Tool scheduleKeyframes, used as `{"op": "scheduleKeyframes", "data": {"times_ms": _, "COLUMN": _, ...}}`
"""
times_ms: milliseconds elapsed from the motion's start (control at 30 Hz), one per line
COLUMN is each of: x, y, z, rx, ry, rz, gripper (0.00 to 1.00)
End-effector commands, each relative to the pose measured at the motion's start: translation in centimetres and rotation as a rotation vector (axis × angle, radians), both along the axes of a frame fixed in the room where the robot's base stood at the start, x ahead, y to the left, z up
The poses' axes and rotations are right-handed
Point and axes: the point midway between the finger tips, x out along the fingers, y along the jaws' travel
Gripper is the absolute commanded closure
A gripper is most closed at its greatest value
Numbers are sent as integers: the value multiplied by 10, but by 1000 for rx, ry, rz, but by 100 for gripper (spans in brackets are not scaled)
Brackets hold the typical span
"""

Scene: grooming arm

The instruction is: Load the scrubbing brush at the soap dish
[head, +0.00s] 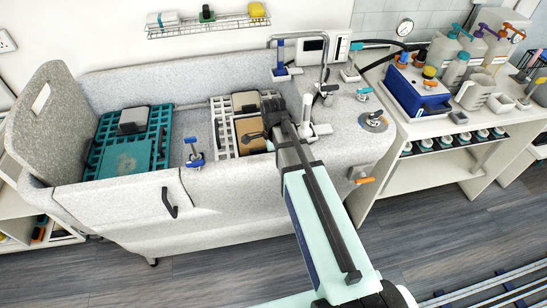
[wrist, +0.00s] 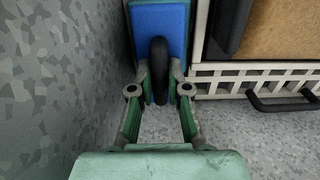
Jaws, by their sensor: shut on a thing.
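My gripper (wrist: 160,90) shows in the wrist view with its two green fingers closed on the black rounded grip of a blue block (wrist: 160,18). The block looks like the scrubbing brush; its bristles are hidden. It is held close to the speckled grey wall on its left and beside a cream slotted rack on its right. In the head view my arm reaches into the tub, and its end hides the fingers and the held block. I cannot tell for sure which thing is the soap dish.
The grey tub (head: 240,183) holds a teal grate (head: 95,158) at left and the cream rack (wrist: 235,78) near my arm. Blue-topped holders stand on the tub rim. A faucet (head: 325,65) stands behind. The right counter (head: 435,113) carries bottles and a blue box (head: 417,92).

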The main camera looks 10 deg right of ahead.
Motion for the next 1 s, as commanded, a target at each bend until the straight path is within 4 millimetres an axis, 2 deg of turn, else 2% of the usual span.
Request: {"op": "scheduleKeyframes", "data": {"times_ms": 1000, "x": 0, "y": 0, "z": -9, "rx": 0, "ry": 0, "rz": 0, "gripper": 100}}
